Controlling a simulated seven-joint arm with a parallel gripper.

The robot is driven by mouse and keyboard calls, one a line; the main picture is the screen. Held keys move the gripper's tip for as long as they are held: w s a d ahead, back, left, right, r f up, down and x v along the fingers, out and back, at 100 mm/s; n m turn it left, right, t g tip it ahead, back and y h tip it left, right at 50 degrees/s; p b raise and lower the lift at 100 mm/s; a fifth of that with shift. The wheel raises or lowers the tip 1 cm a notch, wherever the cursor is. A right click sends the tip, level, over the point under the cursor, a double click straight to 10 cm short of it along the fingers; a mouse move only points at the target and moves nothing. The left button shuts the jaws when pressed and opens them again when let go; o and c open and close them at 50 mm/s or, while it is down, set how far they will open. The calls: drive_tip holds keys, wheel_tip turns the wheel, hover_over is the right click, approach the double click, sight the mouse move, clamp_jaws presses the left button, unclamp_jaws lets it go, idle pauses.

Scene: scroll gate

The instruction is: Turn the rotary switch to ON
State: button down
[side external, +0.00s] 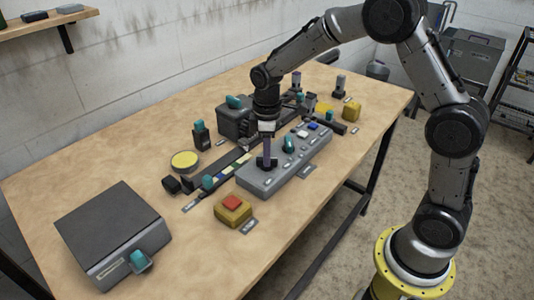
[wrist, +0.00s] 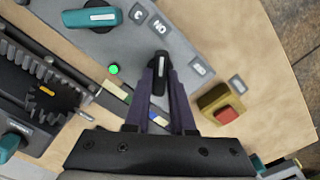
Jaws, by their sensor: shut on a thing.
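A grey control panel (side external: 255,182) lies on the bench. A black rotary switch knob (side external: 262,163) stands at its near-left end; it also shows in the wrist view (wrist: 159,57). My gripper (side external: 267,158) points down over this knob. In the wrist view, the purple fingers (wrist: 160,72) are closed around the black knob, one on each side, and partly hide it. A teal handle (side external: 288,145) is farther along the same panel.
A yellow block with a red button (side external: 232,208) is close in front of the panel. A dark slotted rail (side external: 225,170) runs behind it. A grey box with a teal handle (side external: 112,235) stands at the near left.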

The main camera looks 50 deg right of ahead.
drive_tip(key=shift+r+n, duration=0.1)
drive_tip(key=shift+n, duration=0.5)
drive_tip(key=c, duration=0.8)
unclamp_jaws()
drive_tip(key=shift+o, duration=0.2)
wheel_tip(320, 180, up, 14)
